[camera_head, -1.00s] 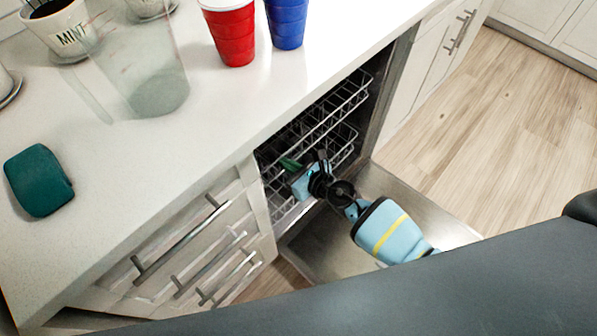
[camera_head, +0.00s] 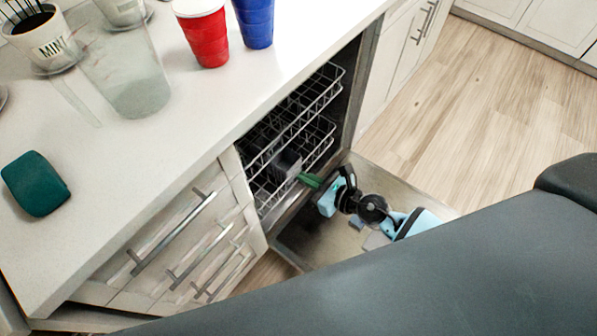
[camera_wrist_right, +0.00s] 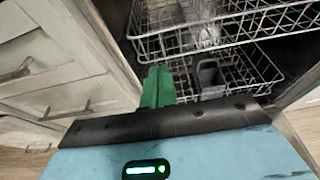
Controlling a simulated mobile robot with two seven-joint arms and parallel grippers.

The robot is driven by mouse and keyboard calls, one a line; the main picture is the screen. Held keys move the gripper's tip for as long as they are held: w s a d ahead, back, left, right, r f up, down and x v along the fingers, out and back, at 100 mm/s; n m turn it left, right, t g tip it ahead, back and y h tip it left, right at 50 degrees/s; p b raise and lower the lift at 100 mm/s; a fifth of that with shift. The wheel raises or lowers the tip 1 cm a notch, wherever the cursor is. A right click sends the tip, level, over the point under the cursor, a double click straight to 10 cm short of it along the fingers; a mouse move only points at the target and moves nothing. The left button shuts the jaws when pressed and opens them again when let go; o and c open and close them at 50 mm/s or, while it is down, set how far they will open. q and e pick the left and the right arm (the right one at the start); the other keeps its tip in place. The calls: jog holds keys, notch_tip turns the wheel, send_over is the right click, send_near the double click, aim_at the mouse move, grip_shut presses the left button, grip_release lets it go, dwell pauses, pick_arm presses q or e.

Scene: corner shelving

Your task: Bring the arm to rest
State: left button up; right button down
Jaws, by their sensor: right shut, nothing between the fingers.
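My right gripper (camera_head: 310,180) is at the open dishwasher, over its lowered door, with its green fingertips pointing toward the racks. In the right wrist view its green fingers (camera_wrist_right: 157,88) are together with nothing between them. My right arm's light blue and black links reach in from the lower right in the head view. My left gripper is not in view.
The counter (camera_head: 130,190) carries a red cup (camera_head: 205,38), a blue cup (camera_head: 254,22), a clear pitcher (camera_head: 135,85) and a teal object (camera_head: 36,184).

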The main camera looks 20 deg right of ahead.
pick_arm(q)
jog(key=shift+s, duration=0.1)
pick_arm(e)
jog(key=shift+s+d, duration=0.1)
jog(key=s+d+f+n+g+h, duration=0.1)
jog(key=s+f+n+g+h, duration=0.1)
jog(key=s+n, duration=1)
jog(key=s+d+f+n+g+h, duration=0.2)
jog(key=s+n, duration=0.7)
jog(key=s, duration=0.5)
jog(key=s+d+f+n+g+h, duration=0.1)
jog(key=s+f+n+g+h, duration=0.1)
jog(key=s+n, duration=0.95)
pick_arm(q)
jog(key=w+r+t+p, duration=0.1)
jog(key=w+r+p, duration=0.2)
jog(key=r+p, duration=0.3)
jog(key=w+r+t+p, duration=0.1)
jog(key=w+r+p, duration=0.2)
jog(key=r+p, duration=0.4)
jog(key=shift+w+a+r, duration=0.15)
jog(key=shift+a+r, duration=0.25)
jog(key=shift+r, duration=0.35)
pick_arm(e)
jog(key=w+d+r+m+t, duration=0.1)
jog(key=w+r, duration=0.4)
jog(key=r, duration=0.9)
jog(key=shift+t, duration=0.8)
